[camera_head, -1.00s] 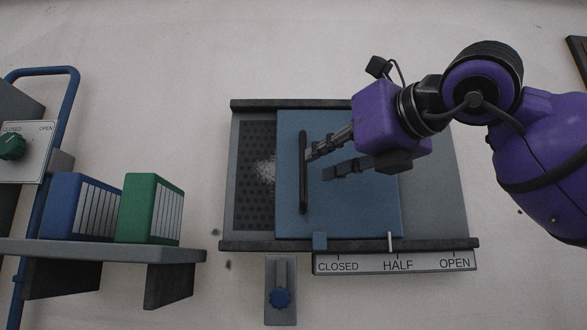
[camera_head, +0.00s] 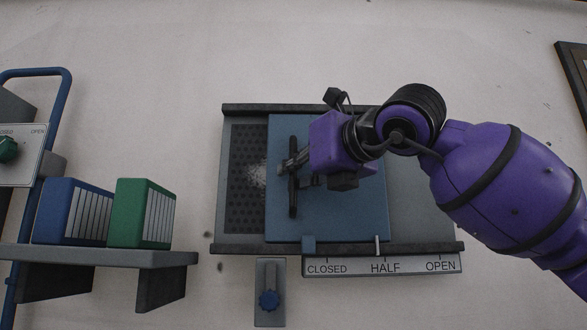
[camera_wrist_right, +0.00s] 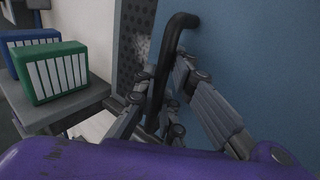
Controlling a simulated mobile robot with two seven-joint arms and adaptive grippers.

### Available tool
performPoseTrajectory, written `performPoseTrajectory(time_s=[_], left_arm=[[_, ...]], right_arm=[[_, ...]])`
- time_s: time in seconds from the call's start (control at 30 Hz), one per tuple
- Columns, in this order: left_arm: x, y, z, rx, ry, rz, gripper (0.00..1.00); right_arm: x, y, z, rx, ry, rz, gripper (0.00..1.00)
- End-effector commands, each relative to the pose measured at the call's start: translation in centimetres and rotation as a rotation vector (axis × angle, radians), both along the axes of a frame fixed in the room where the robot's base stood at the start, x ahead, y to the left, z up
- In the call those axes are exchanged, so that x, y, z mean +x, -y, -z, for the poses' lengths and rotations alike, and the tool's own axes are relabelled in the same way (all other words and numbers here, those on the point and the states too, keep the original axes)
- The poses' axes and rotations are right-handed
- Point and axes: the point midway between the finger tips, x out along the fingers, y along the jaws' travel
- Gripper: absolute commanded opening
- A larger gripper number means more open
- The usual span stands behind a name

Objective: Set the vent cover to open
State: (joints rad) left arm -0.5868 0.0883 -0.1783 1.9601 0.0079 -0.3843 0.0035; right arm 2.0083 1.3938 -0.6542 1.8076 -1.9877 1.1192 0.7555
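The vent cover (camera_head: 340,210) is a blue sliding plate between two dark rails, with a black upright bar handle (camera_head: 292,205) near its left edge. My right gripper (camera_head: 288,164) is at the handle. In the right wrist view its fingers (camera_wrist_right: 160,78) straddle the handle (camera_wrist_right: 170,45), the right finger very close to or touching it. Whether they clamp it is not clear. My left gripper is not in view.
Perforated vent (camera_head: 248,205) shows left of the plate. A thin metal pin (camera_head: 378,245) stands by HALF at the lower rail. At left, a shelf (camera_head: 100,257) holds blue (camera_head: 62,212) and green (camera_head: 140,213) binders.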

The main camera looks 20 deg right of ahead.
Motion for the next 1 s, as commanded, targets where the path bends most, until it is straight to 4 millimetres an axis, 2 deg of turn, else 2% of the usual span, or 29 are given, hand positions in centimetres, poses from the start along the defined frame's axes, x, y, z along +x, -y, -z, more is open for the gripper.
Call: performPoseTrajectory(time_s=[0.33,0.47,0.6,0.73,0.87,1.0], left_arm=[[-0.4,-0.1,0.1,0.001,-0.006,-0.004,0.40],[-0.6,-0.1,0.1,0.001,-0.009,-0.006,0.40],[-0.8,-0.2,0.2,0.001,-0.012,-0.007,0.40],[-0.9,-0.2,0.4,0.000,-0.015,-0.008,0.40],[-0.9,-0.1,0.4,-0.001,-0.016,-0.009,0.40],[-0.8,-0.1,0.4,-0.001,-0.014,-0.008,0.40]], right_arm=[[0.0,0.6,0.1,0.001,-0.001,0.003,0.00],[-0.6,3.2,0.1,0.003,-0.003,0.008,0.00],[-1.7,7.0,0.2,0.004,-0.006,0.010,0.00],[-2.5,9.9,0.2,0.003,-0.005,0.009,0.00],[-3.1,11.3,0.2,0.002,-0.004,0.004,0.00],[-3.3,11.6,0.0,0.000,0.000,0.001,0.00]])
